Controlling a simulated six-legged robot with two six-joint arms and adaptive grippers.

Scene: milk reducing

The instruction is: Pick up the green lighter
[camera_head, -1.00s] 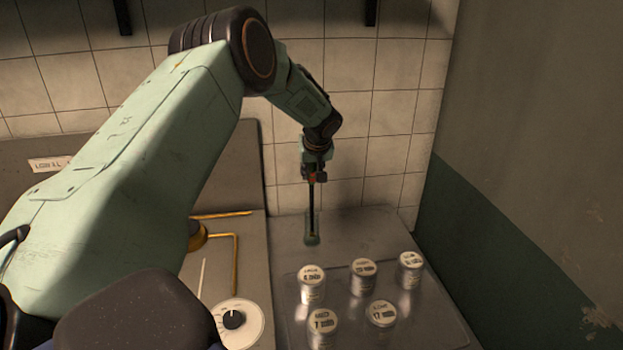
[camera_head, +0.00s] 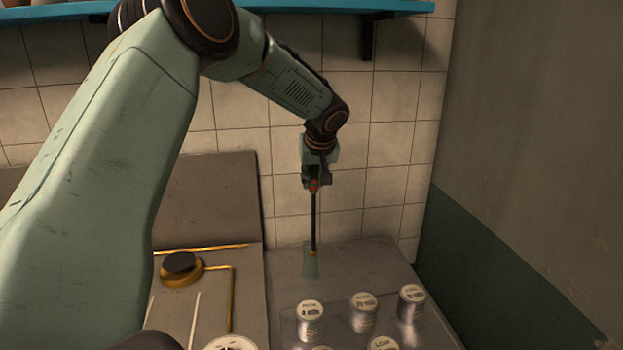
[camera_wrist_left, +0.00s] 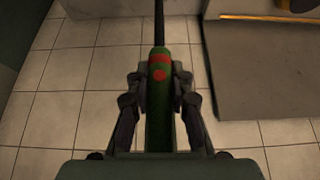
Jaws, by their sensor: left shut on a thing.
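My left gripper (camera_head: 316,180) hangs above the back of the right-hand counter, in front of the tiled wall. It is shut on the green lighter, whose long black stem (camera_head: 314,222) points down to a small yellowish tip. The wrist view shows the lighter's green body with red spots (camera_wrist_left: 160,75) between the two fingers (camera_wrist_left: 160,98), with the black stem running out past them. In the head view the gripper hides most of the green body. The tip appears above a pale greenish patch (camera_head: 311,268) on the counter. My right gripper is not in view.
Several labelled metal cans (camera_head: 363,312) stand on the right counter (camera_head: 385,258), in front of the gripper. A stove surface with a brass burner (camera_head: 182,270) lies to the left. A tiled wall is behind, a blue shelf (camera_head: 330,6) above, a side wall right.

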